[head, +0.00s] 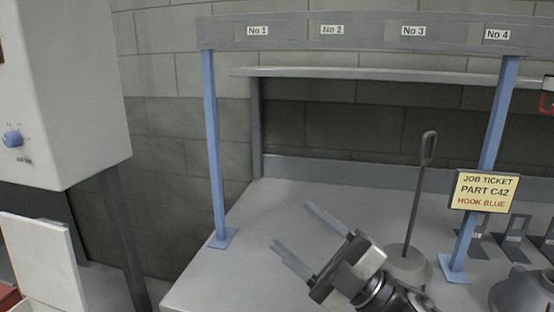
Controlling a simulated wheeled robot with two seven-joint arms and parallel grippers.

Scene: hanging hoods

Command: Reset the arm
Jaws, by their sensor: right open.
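My right gripper (291,232) shows at the lower middle, above the grey bench. Its two pale fingers are spread apart and point up and to the left. Nothing is between them. My left gripper is not in this view.
A rack with blue posts (213,150) and a top rail (370,33) labelled No 1 to No 4 stands on the bench (270,205). A thin stand (417,195) rises behind my gripper. A job ticket (483,192) reads PART C42, HOOK BLUE. A white cabinet (70,90) is left.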

